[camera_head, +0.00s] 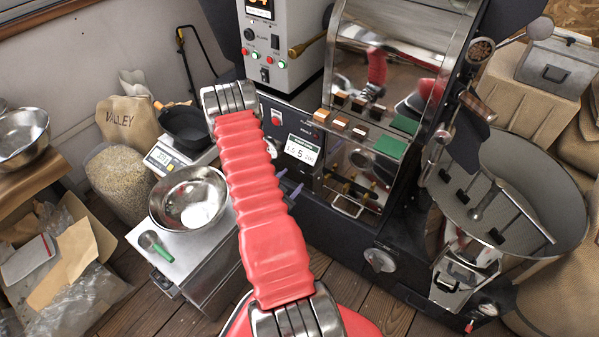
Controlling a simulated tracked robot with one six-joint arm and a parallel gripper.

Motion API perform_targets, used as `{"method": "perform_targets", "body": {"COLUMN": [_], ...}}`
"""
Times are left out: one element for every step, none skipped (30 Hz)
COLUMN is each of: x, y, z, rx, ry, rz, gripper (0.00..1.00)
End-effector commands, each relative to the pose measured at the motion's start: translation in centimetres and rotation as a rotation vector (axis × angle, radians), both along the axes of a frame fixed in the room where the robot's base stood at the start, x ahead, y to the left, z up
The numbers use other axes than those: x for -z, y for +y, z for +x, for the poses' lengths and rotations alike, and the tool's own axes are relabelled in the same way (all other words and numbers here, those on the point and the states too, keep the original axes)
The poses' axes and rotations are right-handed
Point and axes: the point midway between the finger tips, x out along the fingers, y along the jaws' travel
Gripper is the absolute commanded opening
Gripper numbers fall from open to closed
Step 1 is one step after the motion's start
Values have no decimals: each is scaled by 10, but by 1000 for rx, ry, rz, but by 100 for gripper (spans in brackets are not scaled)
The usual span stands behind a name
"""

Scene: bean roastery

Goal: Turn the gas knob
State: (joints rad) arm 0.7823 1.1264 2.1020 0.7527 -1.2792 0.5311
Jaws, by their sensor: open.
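A round silver knob with a dark rim (379,260) is low on the front of the black roaster; no label is readable, so I cannot tell for sure that it is the gas knob. My red-sleeved arm rises through the middle of the view and hides part of the roaster panel. Two narrow bluish-purple tips, apparently my gripper (290,183), show just right of the sleeve in front of the roaster. They are apart with nothing seen between them, left of and above the silver knob. The rest of the gripper is hidden behind the sleeve.
A control box (283,45) with small buttons stands behind. A steel bowl (190,198) and a scale with a black pan (187,128) are left of my arm. The large cooling tray (565,200) is at right. Wood floor is clear in front of the roaster.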

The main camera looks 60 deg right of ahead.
Motion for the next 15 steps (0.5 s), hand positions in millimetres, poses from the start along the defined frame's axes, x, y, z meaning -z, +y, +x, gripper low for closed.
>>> {"method": "perform_targets", "body": {"x": [3, 5, 7, 8, 10, 12, 14, 16, 17, 19, 21, 23, 24, 25, 27], "y": [-8, -13, -18, -23, -27, -33, -37, -41, -47, -52, -56, -61, -64, -68, -72], "z": [-2, -1, -1, -1, -1, -1, 0, -1, 0, 0, 0, 0, 0, 0, 1], "rx": [4, 3, 3, 2, 3, 2, 2, 3, 2, 2, 2, 2, 2, 2, 1], "ry": [0, 0, -1, -1, -1, 0, 0, 0, -1, -1, 0, 0, 1, 1, -1], "rz": [0, -1, -1, -1, -1, 0, 0, -1, -1, -1, 0, 0, 0, 0, -1], "gripper": [53, 53, 53, 53, 53, 53, 53, 53, 53, 53, 53, 53, 53, 53, 53]}}
